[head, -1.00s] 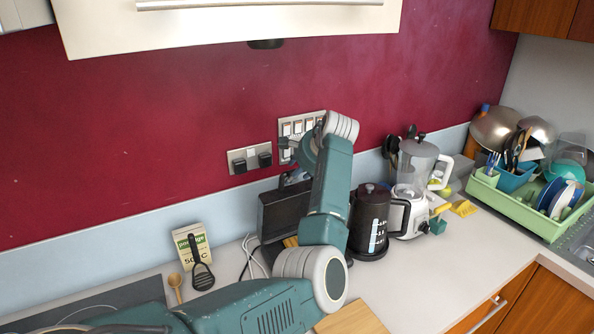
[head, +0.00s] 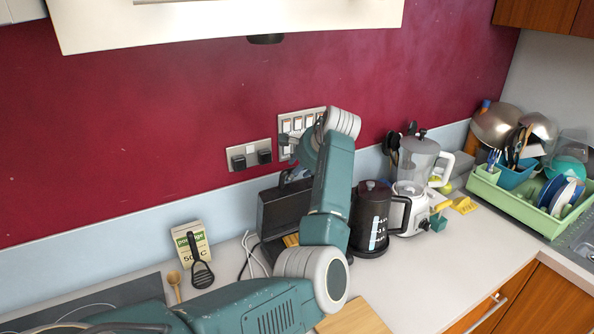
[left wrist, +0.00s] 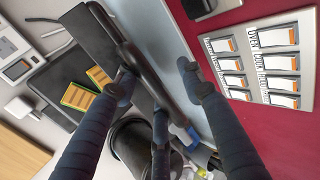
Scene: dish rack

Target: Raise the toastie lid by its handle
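The toastie maker stands against the back wall, partly hidden by my left arm. Its dark lid (head: 282,212) is raised, close to upright. In the left wrist view the lid (left wrist: 98,42) shows edge-on, with a black bar-like handle (left wrist: 150,75) along its edge. The lower plate (left wrist: 58,82) lies open with toasties (left wrist: 85,95) on it. My left gripper (left wrist: 158,80) has its fingers spread on both sides of the handle. One finger overlaps the handle; contact is unclear. My right gripper is not in view.
A black kettle (head: 370,222) stands just right of my left arm, with a blender (head: 415,185) beyond it. Wall switches (head: 300,124) are close behind the gripper. A green dish rack (head: 517,205) is at far right. The front right counter is clear.

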